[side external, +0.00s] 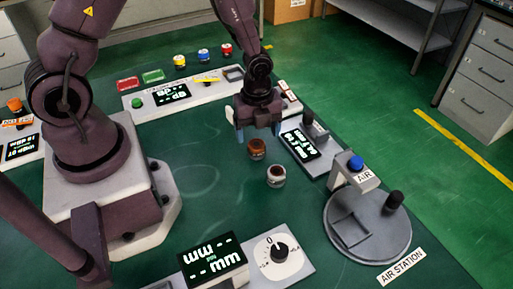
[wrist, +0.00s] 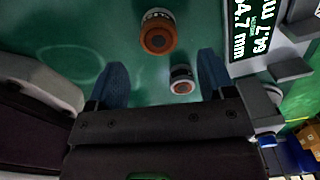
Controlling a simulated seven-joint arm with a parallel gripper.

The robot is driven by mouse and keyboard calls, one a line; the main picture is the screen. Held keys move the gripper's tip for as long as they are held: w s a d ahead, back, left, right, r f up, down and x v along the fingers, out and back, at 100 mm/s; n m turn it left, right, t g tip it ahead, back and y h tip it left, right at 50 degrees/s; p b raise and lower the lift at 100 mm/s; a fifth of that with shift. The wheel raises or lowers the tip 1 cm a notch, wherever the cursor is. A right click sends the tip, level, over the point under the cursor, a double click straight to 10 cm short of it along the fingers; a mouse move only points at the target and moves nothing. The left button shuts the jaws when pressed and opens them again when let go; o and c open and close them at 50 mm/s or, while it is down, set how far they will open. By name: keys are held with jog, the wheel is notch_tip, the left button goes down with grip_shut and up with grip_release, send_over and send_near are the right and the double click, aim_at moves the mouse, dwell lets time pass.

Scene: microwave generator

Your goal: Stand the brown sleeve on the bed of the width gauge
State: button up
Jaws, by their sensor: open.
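The brown sleeve (side external: 257,149) stands upright on the green table just in front of and below my gripper (side external: 259,131). In the wrist view the sleeve (wrist: 158,34) shows beyond the fingertips, roughly midway between them. My gripper (wrist: 165,68) is open and empty, with its blue fingers spread. A grey unit with a lit mm display (side external: 300,144) stands right of the gripper and looks like the width gauge; its name cannot be read. The display (wrist: 252,25) also shows in the wrist view, beside grey blocks (wrist: 291,69). Its bed is only partly visible.
A dark and white ring-shaped part (side external: 276,176) stands close to the brown sleeve. The round air station (side external: 370,240) is at right front. A console with a dial (side external: 279,252) lies at the front. Panels with buttons (side external: 190,90) line the back. The table left of the sleeve is clear.

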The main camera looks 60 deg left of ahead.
aim_at(256, 143)
jog(key=f, duration=0.5)
jog(key=shift+a+f, duration=0.35)
jog(key=shift+f, duration=0.05)
jog(key=c, duration=1.1)
jog(key=shift+r, duration=0.15)
